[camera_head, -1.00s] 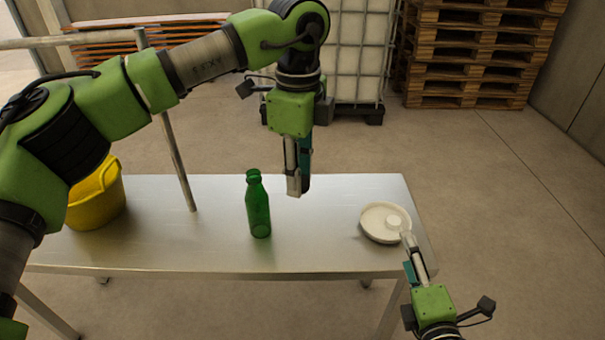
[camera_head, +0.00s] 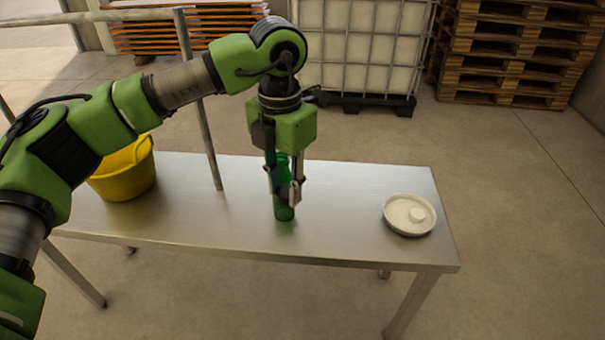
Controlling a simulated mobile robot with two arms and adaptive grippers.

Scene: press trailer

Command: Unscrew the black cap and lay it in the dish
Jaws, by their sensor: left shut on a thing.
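The green bottle (camera_head: 284,212) stands upright on the metal table, its upper part largely hidden by my left gripper. My left gripper (camera_head: 284,194) points down over the bottle, with its fingers shut around the bottle's body. The round white dish (camera_head: 394,227) is at the right end of the table. I see no black cap; the bottle's mouth is hidden now. My right gripper is out of view.
The metal table (camera_head: 345,215) is bare between the bottle and the dish. A yellow bucket (camera_head: 125,180) stands at its left end, near a grey metal post (camera_head: 212,150). A caged white tank (camera_head: 365,50) and stacked wooden pallets (camera_head: 510,45) stand behind.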

